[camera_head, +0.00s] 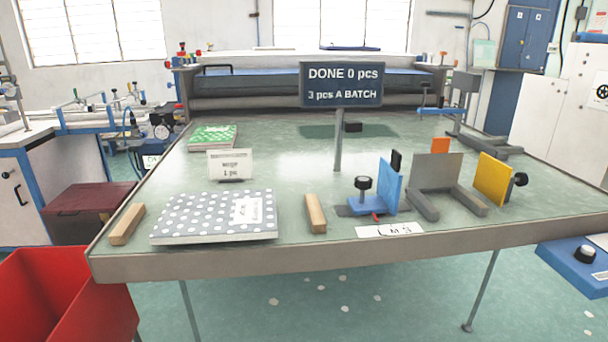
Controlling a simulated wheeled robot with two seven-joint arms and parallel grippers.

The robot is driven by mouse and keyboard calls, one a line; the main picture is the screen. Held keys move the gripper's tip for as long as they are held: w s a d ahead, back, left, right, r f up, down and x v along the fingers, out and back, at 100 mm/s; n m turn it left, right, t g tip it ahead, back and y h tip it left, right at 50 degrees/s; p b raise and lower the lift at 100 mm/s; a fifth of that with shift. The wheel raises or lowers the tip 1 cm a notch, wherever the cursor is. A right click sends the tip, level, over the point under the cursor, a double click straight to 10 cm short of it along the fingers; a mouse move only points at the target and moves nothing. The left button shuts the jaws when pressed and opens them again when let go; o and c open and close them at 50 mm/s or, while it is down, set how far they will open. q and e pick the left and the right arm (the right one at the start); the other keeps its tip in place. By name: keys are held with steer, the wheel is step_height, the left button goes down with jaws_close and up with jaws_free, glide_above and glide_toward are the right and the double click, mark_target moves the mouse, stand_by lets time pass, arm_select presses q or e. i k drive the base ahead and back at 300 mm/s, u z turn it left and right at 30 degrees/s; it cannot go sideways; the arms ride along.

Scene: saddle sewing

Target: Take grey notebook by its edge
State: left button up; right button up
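The grey notebook (190,222) with white polka dots lies flat on the green table top, near its front edge at the left. A white label (247,211) is on the right part of its cover. Its front edge is close to the table's front rim, and its page block shows as a pale side. Neither of my grippers is in the head view, and nothing touches the notebook from above.
Wooden blocks lie left (127,224) and right (315,213) of the notebook. A red bin (60,300) is at the lower left.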

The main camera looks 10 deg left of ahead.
mark_target(241, 215)
steer(key=z, duration=2.2)
steer(key=k, duration=1.85)
steer(key=u, duration=2.6)
steer(key=i, duration=0.5)
steer(key=u, duration=0.05)
